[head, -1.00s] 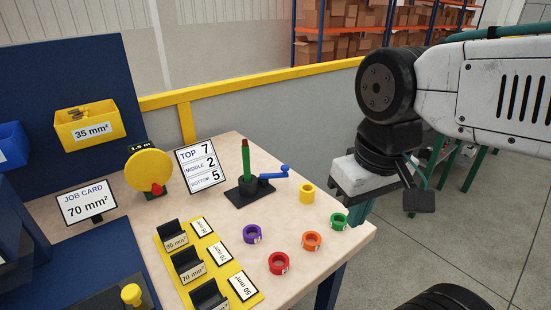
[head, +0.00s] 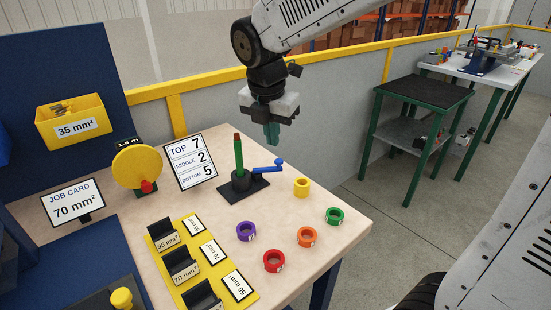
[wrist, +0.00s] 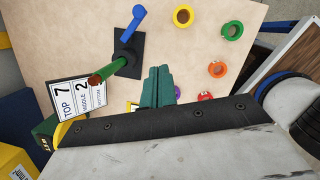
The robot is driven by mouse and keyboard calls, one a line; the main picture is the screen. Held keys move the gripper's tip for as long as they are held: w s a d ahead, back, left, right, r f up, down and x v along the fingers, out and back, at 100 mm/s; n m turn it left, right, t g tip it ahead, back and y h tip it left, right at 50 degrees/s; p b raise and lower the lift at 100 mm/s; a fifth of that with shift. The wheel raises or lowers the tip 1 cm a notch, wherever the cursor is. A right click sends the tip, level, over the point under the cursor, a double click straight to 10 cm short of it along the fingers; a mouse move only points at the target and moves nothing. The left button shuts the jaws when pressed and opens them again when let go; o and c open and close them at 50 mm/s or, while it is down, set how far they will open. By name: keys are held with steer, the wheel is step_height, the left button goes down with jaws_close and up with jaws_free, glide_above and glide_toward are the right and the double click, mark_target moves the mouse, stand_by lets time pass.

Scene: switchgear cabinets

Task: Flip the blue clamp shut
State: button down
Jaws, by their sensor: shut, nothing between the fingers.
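The blue clamp (head: 265,168) is a lever with a knobbed end on the right side of a black base (head: 243,188). It sticks out to the right of a green post with a reddish-brown top (head: 238,150). In the wrist view the blue clamp (wrist: 133,22) points away from the post (wrist: 108,70). My gripper (head: 272,135) is shut and empty, with teal fingers pointing down. It hangs above and behind the clamp, apart from it. The fingers also show in the wrist view (wrist: 158,84), to the right of the post.
Yellow (head: 301,187), purple (head: 246,231), green (head: 335,216), orange (head: 307,237) and red (head: 274,261) rings lie on the table to the right and front. A number sign (head: 190,162) stands left of the post. A yellow label rack (head: 245,296) lies in front.

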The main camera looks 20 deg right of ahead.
steer(key=shift+n, duration=0.9)
steer(key=w+d+f, duration=0.1)
steer(key=f, duration=0.2)
steer(key=w+f, duration=0.2)
steer(key=f, duration=0.2)
steer(key=w+d+f, duration=0.1)
steer(key=w+f, duration=0.1)
steer(key=f, duration=0.2)
steer(key=shift+w+d, duration=0.25)
steer(key=shift+d, duration=0.05)
steer(key=shift+w+d+f, duration=0.1)
steer(key=shift+w+d, duration=0.2)
steer(key=shift+w, duration=0.1)
